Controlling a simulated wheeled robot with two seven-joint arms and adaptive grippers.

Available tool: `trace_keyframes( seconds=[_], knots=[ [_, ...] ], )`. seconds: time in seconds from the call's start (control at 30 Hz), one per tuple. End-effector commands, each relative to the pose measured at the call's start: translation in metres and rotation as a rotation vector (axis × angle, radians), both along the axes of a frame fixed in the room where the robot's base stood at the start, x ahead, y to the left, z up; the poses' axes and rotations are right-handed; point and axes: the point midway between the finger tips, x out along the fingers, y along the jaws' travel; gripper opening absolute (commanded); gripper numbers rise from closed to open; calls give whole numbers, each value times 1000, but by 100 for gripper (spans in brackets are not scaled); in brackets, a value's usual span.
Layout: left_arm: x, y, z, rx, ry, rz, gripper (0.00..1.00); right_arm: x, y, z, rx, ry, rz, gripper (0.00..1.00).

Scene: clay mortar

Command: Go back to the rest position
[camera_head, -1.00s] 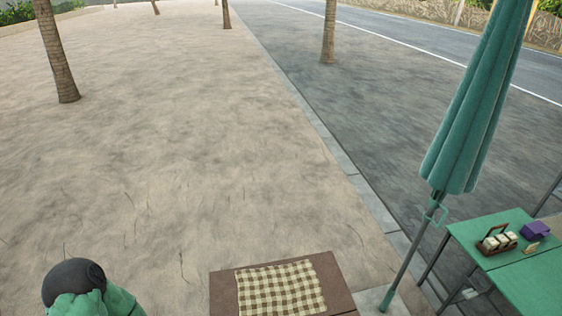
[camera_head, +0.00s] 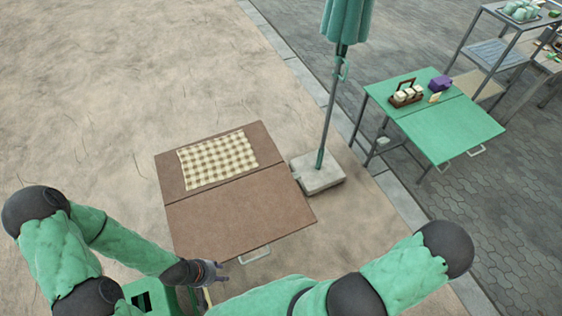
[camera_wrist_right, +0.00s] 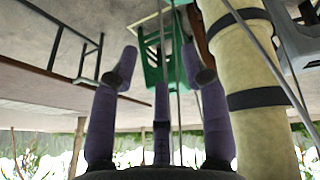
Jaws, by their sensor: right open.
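A checked cloth (camera_head: 218,160) lies on the brown table. A closed green parasol (camera_head: 347,20) stands on a pale base (camera_head: 317,174) beside it. A green table (camera_head: 450,130) is at right. The wrist view shows a banded cream post (camera_wrist_right: 245,80) close by and a green seat (camera_wrist_right: 152,65).

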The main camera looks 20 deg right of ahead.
Motion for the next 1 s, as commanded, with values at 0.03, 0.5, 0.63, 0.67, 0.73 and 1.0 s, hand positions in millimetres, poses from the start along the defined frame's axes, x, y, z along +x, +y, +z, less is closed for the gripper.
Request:
trace_keyframes(
  seconds=[0.03, 0.5, 0.63, 0.67, 0.73, 1.0],
  knots=[
    [0, 0, 0, 0, -1, 0, 40, 0, 0, 0, 0, 0, 0, 46],
    [0, 0, -36, 0, -1, 0, 40, 38, -7, -21, 51, 84, -182, 46],
    [0, 0, -52, 0, 1, 0, 40, 56, -7, -28, 73, 126, -266, 46],
    [0, 0, -56, 0, 1, 0, 40, 60, -7, -30, 79, 138, -288, 46],
    [0, 0, -68, 0, 0, 0, 40, 73, -6, -35, 93, 170, -348, 46],
    [0, 0, -133, 0, 0, 0, 40, 136, 11, -51, 154, 355, -687, 46]
  ],
)
